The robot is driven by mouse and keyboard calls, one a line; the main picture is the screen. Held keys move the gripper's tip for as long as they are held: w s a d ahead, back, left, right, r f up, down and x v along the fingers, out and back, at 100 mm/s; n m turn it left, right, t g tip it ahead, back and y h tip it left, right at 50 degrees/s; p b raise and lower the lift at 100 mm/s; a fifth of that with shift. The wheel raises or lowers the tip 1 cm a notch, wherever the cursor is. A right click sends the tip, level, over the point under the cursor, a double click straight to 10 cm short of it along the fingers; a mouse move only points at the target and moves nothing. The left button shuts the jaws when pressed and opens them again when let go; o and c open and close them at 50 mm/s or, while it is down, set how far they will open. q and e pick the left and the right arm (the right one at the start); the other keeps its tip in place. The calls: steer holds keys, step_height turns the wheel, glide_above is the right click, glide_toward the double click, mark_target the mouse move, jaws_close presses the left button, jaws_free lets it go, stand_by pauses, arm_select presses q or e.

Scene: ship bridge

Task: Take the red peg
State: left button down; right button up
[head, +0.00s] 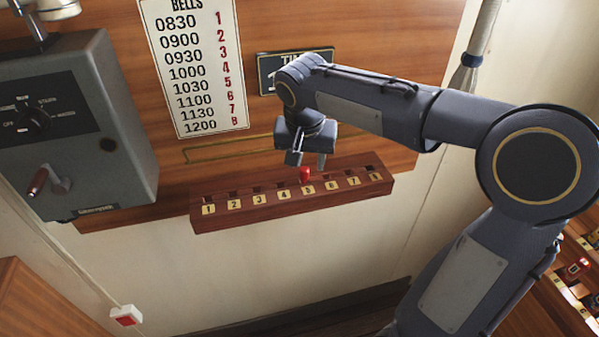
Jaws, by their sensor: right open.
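The red peg (305,174) stands upright in the wooden peg rack (293,212), at the slot by the plate numbered 5. The rack is fixed low on the wooden wall panel and has plates numbered 1 to 8. My right gripper (308,161) hangs from the right arm just above the rack, its fingers pointing down and apart. It is open, with the peg's top close below and between the fingertips in the picture. I cannot tell whether a finger touches the peg. My left gripper is out of view.
A bells timetable (193,62) is on the wall above the rack, with a dark sign (268,72) beside it. A grey control box (75,125) with a red-handled lever juts out at left. The wall below the rack is clear.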

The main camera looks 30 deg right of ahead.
mark_target(305, 169)
steer(key=x, duration=0.4)
steer(key=shift+w+f+p, duration=0.2)
steer(key=shift+w+p, duration=0.05)
steer(key=shift+p, duration=0.1)
steer(key=shift+a, duration=0.1)
steer(key=shift+c, duration=0.2)
jaws_close()
